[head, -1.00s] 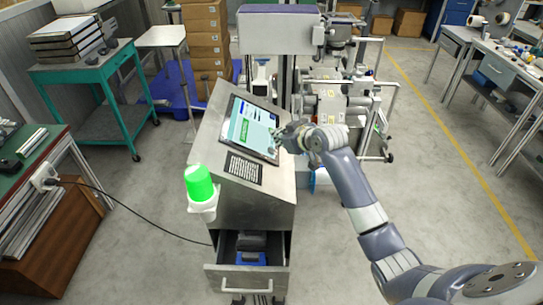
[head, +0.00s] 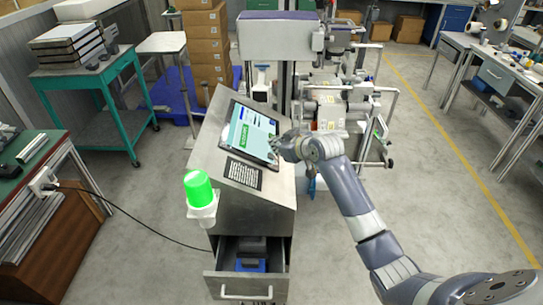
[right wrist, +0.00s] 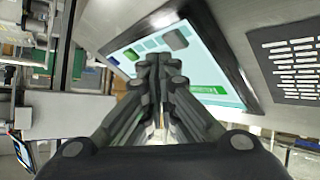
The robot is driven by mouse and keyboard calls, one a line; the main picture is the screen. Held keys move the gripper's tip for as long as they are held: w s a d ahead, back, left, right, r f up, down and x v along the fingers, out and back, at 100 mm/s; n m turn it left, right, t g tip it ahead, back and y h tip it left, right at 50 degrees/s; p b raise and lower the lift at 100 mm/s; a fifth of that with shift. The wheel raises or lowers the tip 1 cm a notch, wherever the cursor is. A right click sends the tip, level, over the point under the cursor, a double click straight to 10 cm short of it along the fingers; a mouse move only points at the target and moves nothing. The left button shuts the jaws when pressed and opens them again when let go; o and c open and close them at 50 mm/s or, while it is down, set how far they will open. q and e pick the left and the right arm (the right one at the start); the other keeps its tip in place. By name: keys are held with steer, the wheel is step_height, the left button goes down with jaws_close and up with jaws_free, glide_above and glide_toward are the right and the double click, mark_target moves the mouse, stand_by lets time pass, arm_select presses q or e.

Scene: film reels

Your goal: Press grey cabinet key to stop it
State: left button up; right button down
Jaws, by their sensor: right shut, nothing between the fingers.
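The grey metal cabinet (head: 255,205) stands in the middle with a tilted touchscreen (head: 262,122) on its sloped top. A green key (head: 243,136) shows on the screen; in the right wrist view a green key (right wrist: 207,90) and a dark grey key (right wrist: 174,38) show on it. My right gripper (head: 276,146) is at the screen's right edge, with its shut, empty fingers (right wrist: 160,62) over part of the screen in the right wrist view. I cannot tell whether the fingertips touch the glass. My left gripper is out of view.
A lit green lamp (head: 200,188) sticks out from the cabinet's left front. An open drawer (head: 245,288) juts out below. A machine (head: 335,105) stands behind the cabinet. Floor is free at the right, left of the yellow line (head: 490,205).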

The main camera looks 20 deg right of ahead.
stand_by(0.7)
steer(key=shift+w+a+f, duration=0.1)
steer(key=shift+a+f, duration=0.1)
steer(key=shift+f, duration=0.2)
steer(key=shift+w+a+f, duration=0.1)
steer(key=shift+a+f, duration=0.1)
steer(key=shift+f, duration=0.25)
stand_by(0.5)
steer(key=shift+r, duration=0.1)
steer(key=shift+s+d+r+p, duration=0.2)
steer(key=shift+d+r+p, duration=0.2)
steer(key=shift+r+p, duration=0.4)
steer(key=shift+d+r+p, duration=0.15)
steer(key=shift+r+p, duration=0.15)
steer(key=shift+p, duration=0.2)
steer(key=r+p, duration=0.1)
steer(key=d+r+p, duration=0.1)
steer(key=s+d+r+p, duration=0.1)
steer(key=shift+r+p, duration=0.3)
